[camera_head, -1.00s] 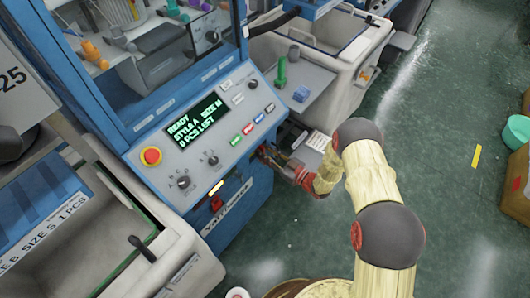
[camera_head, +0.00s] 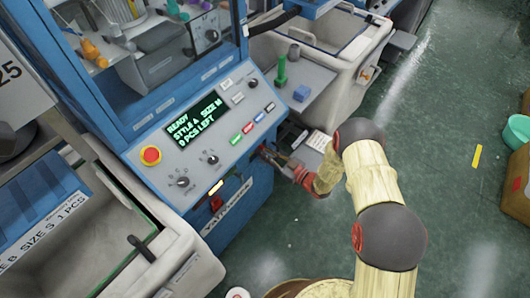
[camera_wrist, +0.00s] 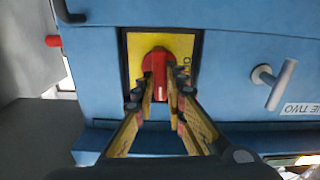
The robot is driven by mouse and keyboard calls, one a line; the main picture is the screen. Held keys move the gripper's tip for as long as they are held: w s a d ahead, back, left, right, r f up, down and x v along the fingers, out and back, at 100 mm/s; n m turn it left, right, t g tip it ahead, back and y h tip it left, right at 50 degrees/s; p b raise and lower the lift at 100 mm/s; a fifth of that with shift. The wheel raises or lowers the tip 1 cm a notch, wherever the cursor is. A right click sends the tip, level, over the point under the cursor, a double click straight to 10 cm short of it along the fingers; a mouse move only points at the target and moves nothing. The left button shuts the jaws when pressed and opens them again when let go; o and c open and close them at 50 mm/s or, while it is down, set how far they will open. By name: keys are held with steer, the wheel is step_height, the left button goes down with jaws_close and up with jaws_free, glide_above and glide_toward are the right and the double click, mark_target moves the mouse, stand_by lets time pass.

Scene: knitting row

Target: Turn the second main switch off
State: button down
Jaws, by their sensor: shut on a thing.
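The main switch, a red rotary knob (camera_wrist: 158,62) on a yellow plate (camera_wrist: 134,48), is on the blue machine front in the wrist view. A white mark on the knob points down in the picture. My gripper (camera_wrist: 160,82) has its two fingers on either side of the knob's lower part, closed on it. In the head view my gripper (camera_head: 272,156) is at the right end of the blue front, below the control panel, and hides the knob there. Another red knob (camera_head: 217,204) shows further left, free of my gripper.
The sloped control panel (camera_head: 205,135) has a display reading READY, a red emergency button (camera_head: 150,155) and several coloured buttons. In the wrist view a grey T-shaped handle (camera_wrist: 279,84) stands out right of the switch, near a label ending in TWO. Green floor (camera_head: 450,160) lies open to the right.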

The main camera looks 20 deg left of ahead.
steer(key=n+b, duration=0.2)
steer(key=n, duration=0.2)
steer(key=shift+s+f, duration=0.1)
steer(key=shift+f, duration=0.05)
steer(key=n+b, duration=0.3)
steer(key=n, duration=0.1)
steer(key=shift+s+a+f+n+b, duration=0.1)
steer(key=shift+n+b, duration=0.2)
steer(key=n+b, duration=0.3)
steer(key=n, duration=0.1)
steer(key=shift+f, duration=0.1)
steer(key=shift+s+n+b, duration=0.15)
steer(key=shift+n+b, duration=1.35)
steer(key=shift+n, duration=0.6)
steer(key=c, duration=1.8)
jaws_free()
